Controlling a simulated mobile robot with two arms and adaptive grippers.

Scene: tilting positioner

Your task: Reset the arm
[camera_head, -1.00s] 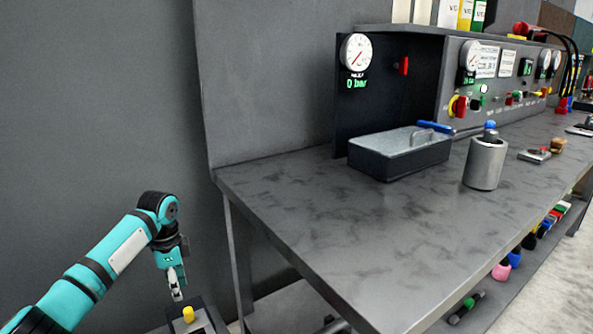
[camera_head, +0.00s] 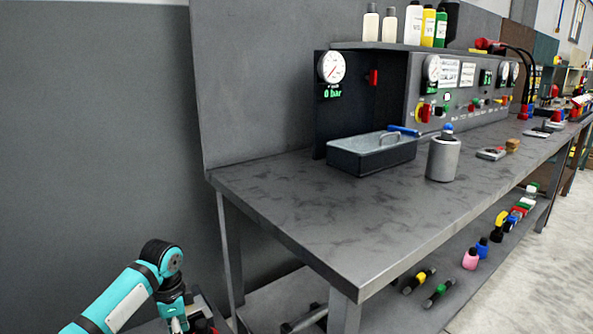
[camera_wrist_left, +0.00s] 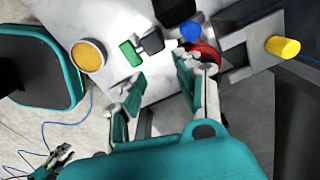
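My left arm comes in at the lower left of the head view, pointing down. Its gripper (camera_head: 178,325) is low, left of the bench, cut by the bottom edge. In the left wrist view the left gripper (camera_wrist_left: 165,85) has its two fingers apart with nothing clearly held between them. A red curved part (camera_wrist_left: 208,52) and a blue round cap (camera_wrist_left: 190,32) lie close beyond the right finger. My right gripper is not in the head view; a small teal and grey shape at the lower left of the wrist view may be it, too small to tell.
The wrist view shows a yellow disc (camera_wrist_left: 88,56), a green block (camera_wrist_left: 131,53) and a yellow cylinder (camera_wrist_left: 283,46) on a grey block.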

